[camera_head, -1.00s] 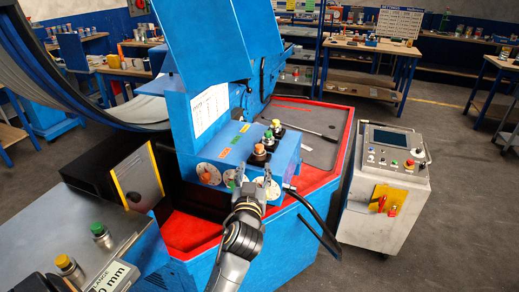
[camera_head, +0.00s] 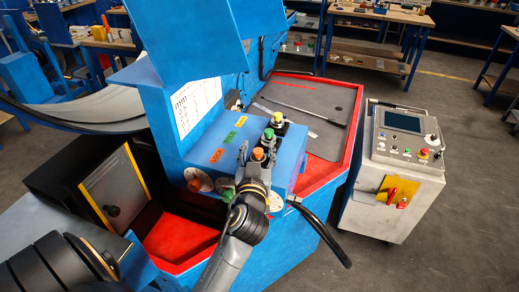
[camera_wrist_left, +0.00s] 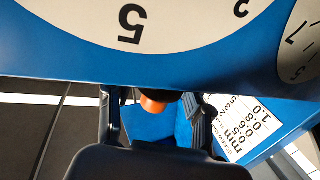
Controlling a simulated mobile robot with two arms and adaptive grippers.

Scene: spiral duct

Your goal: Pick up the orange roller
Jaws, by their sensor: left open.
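The orange roller (camera_head: 258,154) stands on the blue panel of the machine, the nearest in a row with the green roller (camera_head: 268,134) and the yellow roller (camera_head: 278,118). My left gripper (camera_head: 257,157) is open, with one finger on each side of the orange roller in the head view. In the left wrist view the roller's orange part (camera_wrist_left: 153,104) shows between the fingers (camera_wrist_left: 154,100); the rest is hidden. I cannot tell whether the fingers touch it. My right gripper is not in view.
Round white dials (camera_head: 199,181) sit on the panel's front face. A black hose (camera_head: 322,230) hangs to the right of my wrist. A grey control cabinet (camera_head: 404,180) stands at right. A lever (camera_head: 300,112) lies on the dark tray (camera_head: 313,133) behind.

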